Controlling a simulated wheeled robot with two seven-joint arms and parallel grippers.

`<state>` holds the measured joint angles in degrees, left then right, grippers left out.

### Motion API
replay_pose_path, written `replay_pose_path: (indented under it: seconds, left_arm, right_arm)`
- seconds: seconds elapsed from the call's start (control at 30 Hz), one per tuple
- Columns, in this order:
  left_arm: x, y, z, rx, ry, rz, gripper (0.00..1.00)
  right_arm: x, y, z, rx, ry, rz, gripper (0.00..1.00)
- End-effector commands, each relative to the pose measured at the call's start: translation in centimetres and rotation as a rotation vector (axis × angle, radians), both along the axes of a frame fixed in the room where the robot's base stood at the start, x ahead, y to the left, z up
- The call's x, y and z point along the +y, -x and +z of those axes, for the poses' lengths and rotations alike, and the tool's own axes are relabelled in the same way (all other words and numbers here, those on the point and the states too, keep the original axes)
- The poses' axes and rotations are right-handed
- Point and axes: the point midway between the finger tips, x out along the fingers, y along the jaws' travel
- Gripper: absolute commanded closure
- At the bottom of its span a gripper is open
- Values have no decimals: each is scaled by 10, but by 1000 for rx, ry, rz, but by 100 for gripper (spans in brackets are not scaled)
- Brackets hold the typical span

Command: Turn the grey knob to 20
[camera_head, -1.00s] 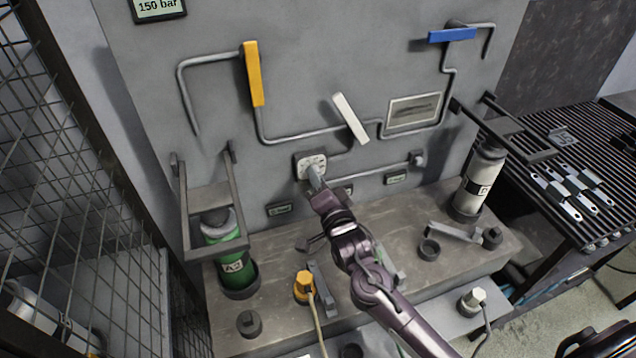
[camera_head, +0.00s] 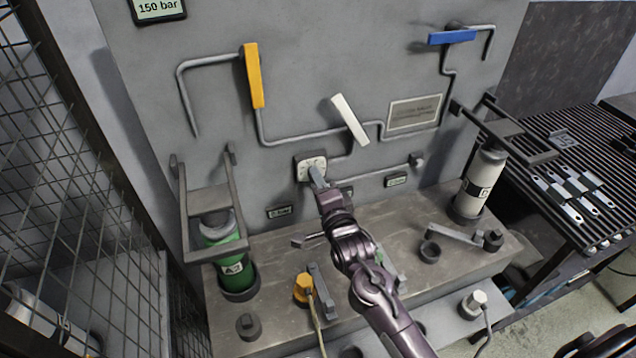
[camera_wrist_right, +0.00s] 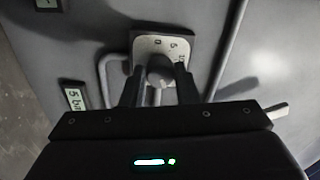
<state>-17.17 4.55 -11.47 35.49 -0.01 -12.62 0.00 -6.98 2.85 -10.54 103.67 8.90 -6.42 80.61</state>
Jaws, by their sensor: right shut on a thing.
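The grey knob (camera_wrist_right: 160,70) sits on a pale dial plate (camera_wrist_right: 174,45) with printed numbers; 0 and 5 can be read in the right wrist view, and other marks are cut off or hidden. In the head view the dial plate (camera_head: 310,166) is on the grey wall panel, above the bench. My right gripper (camera_wrist_right: 160,88) is shut on the knob, one finger on each side of it; in the head view the gripper (camera_head: 318,178) covers the knob. The knob's pointer is hidden, so its setting cannot be read. My left gripper is not in view.
Above the dial are a white lever (camera_head: 350,119), a yellow lever (camera_head: 253,76) and a blue lever (camera_head: 452,37) on pipes. A green cylinder (camera_head: 226,262) and a white cylinder (camera_head: 481,184) stand on the bench. A wire mesh fence (camera_head: 75,150) is at left.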

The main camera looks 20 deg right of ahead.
Motion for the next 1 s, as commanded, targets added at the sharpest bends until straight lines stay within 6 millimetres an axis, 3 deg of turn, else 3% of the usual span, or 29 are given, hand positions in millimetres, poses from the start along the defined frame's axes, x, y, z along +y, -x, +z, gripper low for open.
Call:
replay_pose_path:
  seconds: [0.13,0.17,0.3,0.67,1.0]
  left_arm:
    - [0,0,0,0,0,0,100]
    - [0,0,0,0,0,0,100]
    - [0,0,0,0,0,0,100]
    - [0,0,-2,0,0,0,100]
    - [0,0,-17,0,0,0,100]
  right_arm:
    - [-1,0,0,1,1,-2,95]
    - [-1,0,0,1,1,-2,70]
    - [-1,0,0,1,2,-1,51]
    - [0,5,-2,2,1,0,50]
    - [-3,56,-4,3,1,-2,50]
